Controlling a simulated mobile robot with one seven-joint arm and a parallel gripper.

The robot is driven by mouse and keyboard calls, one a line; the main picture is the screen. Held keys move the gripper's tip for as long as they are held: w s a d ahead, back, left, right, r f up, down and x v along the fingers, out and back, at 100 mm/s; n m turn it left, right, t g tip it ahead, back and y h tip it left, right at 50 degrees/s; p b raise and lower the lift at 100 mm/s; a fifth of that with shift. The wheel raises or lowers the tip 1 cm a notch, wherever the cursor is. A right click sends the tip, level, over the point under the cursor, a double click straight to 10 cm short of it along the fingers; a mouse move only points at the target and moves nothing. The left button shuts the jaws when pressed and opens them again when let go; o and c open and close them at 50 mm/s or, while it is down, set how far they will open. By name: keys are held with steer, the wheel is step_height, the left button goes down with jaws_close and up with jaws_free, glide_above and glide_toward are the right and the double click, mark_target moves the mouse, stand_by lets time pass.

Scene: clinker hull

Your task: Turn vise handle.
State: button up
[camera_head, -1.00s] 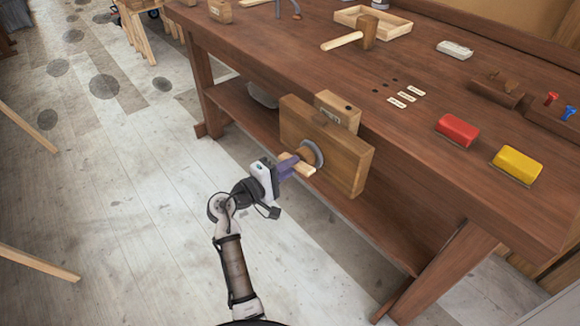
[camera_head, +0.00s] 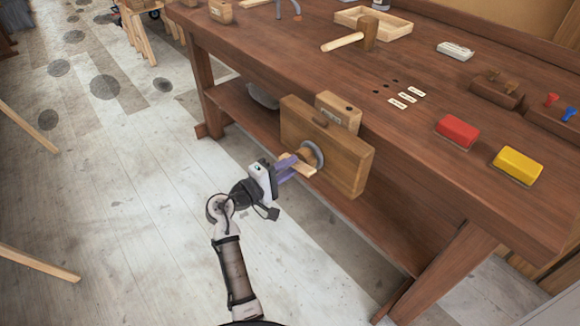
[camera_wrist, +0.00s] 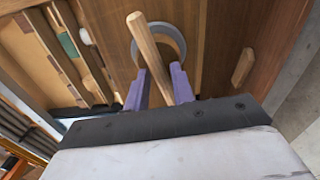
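The vise has a thick wooden front jaw (camera_head: 345,165) at the side of the workbench (camera_head: 420,225). Its handle (camera_head: 304,168) is a pale wooden bar that crosses in front of a round grey collar (camera_head: 318,155). The handle slants in the wrist view (camera_wrist: 149,42), where the grey collar (camera_wrist: 180,42) shows behind it. My gripper (camera_head: 291,166) is at the handle with its purple fingers apart. In the wrist view, the bar runs between the two fingers (camera_wrist: 162,84), closer to the right one, with a gap at the left one. Whether a finger touches it is unclear.
A mallet (camera_head: 362,35), a shallow wooden tray (camera_head: 400,28), a red block (camera_head: 457,132) and a yellow block (camera_head: 517,166) are on the bench top. A lower shelf (camera_head: 235,110) runs under it. The floor (camera_head: 120,200) left of the bench is mostly clear.

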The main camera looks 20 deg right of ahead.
steer(key=shift+o, duration=0.6)
steer(key=shift+d, duration=0.1)
steer(key=b+v, duration=0.2)
steer(key=v, duration=1.2)
steer(key=shift+b, duration=0.35)
steer(key=shift+d, duration=0.1)
